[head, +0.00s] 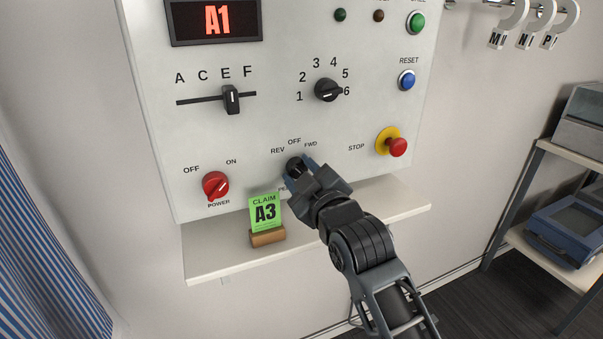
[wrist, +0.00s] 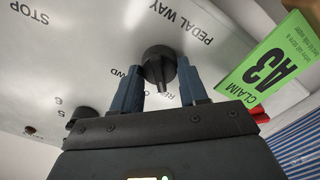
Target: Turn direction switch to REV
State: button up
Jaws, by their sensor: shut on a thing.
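The direction switch (head: 294,163) is a dark round knob low on the white control panel, below the printed labels REV, OFF and FWD. It is partly covered by my gripper (head: 302,171) in the head view. In the wrist view the dark knob (wrist: 159,62) sits between the two blue-grey fingers of my gripper (wrist: 160,82), which is shut on it. The labels below the knob there are partly hidden by the fingers. I cannot tell clearly which label the knob's pointer faces.
A green A3 claim card (head: 265,210) in a wooden holder stands on the shelf (head: 215,262), close left of my gripper. The red power knob (head: 215,185) is left, the red stop button (head: 397,147) right, and the numbered dial (head: 327,90) above.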

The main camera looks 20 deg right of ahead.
dwell(0.3)
jog(key=o, duration=1)
jog(key=s+b, duration=0.1)
jog(key=s, duration=0.6)
jog(key=shift+s, duration=0.4)
jog(key=shift+f, duration=0.1)
